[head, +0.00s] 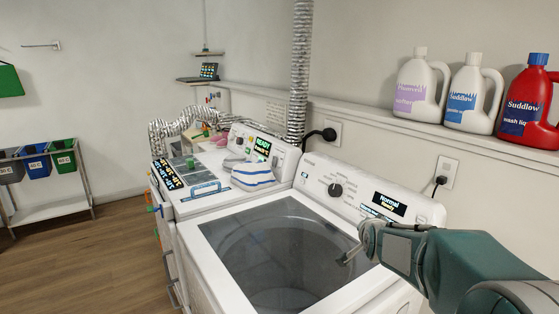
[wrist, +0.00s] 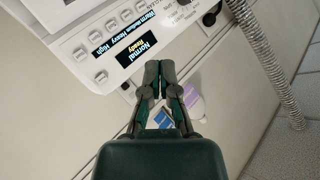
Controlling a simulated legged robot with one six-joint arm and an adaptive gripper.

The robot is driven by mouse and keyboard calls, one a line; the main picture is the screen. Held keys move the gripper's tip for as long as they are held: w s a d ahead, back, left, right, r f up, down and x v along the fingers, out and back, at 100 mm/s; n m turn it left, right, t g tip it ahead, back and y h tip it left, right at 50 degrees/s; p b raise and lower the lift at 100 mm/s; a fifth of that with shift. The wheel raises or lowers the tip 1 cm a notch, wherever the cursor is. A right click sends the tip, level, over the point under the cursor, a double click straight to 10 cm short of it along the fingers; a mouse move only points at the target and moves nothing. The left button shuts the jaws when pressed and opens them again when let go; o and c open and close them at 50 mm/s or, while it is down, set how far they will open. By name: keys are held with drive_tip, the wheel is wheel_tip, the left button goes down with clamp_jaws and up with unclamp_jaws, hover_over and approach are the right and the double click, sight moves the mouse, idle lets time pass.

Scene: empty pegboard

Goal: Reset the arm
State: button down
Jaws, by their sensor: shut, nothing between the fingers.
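My gripper (head: 352,254) is at the end of my teal and grey arm, which reaches in from the right edge of the head view. It is over the right part of the front washer's dark glass lid (head: 265,250), below the control panel. I cannot tell its exact height above the lid. In the wrist view my gripper (wrist: 160,70) has its fingers together and holds nothing. Beyond its tips is the washer's control panel (wrist: 110,35), with a display reading "Normal Ready".
A second white machine (head: 190,205) stands behind, with a striped cloth bundle (head: 252,175) on top. Two white jugs (head: 420,90) and a red jug (head: 528,105) stand on the wall ledge. Colored bins (head: 62,158) are at the left. The wooden floor (head: 110,250) there is clear.

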drive_tip(key=s+a+n+g, duration=0.2)
drive_tip(key=s+n, duration=0.1)
drive_tip(key=s, duration=0.9)
drive_tip(key=s+a+f+n+g+y, duration=0.1)
drive_tip(key=s+a+n+g, duration=0.1)
drive_tip(key=s, duration=1)
drive_tip(key=s+a+f+n+g, duration=0.1)
drive_tip(key=s+a+n+g, duration=0.1)
drive_tip(key=s, duration=1)
drive_tip(key=n+g, duration=0.1)
drive_tip(key=n, duration=0.1)
drive_tip(key=shift+s+a+n, duration=0.2)
drive_tip(key=shift+s+n, duration=0.05)
drive_tip(key=shift+n, duration=0.15)
